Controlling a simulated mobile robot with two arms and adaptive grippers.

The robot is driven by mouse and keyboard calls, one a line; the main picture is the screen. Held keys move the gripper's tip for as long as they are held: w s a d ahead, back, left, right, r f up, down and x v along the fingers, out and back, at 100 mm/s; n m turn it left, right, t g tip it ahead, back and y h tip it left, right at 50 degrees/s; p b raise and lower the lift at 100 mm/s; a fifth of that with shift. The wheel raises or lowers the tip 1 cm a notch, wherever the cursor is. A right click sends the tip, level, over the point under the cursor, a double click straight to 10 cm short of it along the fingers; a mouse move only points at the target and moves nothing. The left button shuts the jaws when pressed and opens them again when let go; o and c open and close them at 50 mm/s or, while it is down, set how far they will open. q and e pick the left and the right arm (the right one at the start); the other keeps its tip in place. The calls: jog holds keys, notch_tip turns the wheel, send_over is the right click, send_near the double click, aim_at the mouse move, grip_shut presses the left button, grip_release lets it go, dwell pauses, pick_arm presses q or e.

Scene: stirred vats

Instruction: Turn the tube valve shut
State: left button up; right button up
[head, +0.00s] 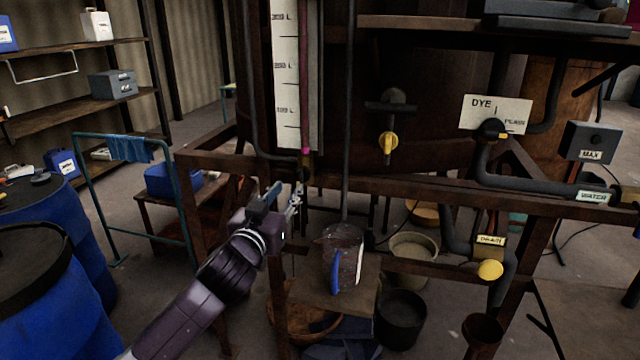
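A clear sight tube with a dark reddish content runs beside a white litre scale (285,75) on the front of the dark vat. A brass-coloured fitting (307,165) sits at its lower end, under a small magenta mark. The tube valve seems to be in this area, but its handle is small and dark and I cannot make out its position. My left gripper (286,193) is just below and left of the fitting. Its fingers look apart, with nothing seen between them. Whether it touches the valve I cannot tell. My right gripper is not in view.
A yellow-handled tap (388,143), a DYE plate (496,114) and a drain valve (490,270) are to the right. Blue drums (85,265) stand left.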

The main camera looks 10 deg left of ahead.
aim_at(298, 176)
pick_arm(q)
jog(key=w+p, duration=0.1)
jog(key=w, duration=0.5)
jog(key=shift+w+r, duration=0.1)
jog(key=shift+w+d+p, duration=0.1)
jog(key=shift+w+p, duration=0.3)
jog(key=shift+w, duration=0.55)
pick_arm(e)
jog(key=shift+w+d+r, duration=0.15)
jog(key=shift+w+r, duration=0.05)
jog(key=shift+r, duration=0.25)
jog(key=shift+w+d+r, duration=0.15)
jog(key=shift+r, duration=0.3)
pick_arm(q)
jog(key=shift+c, duration=0.2)
grip_shut()
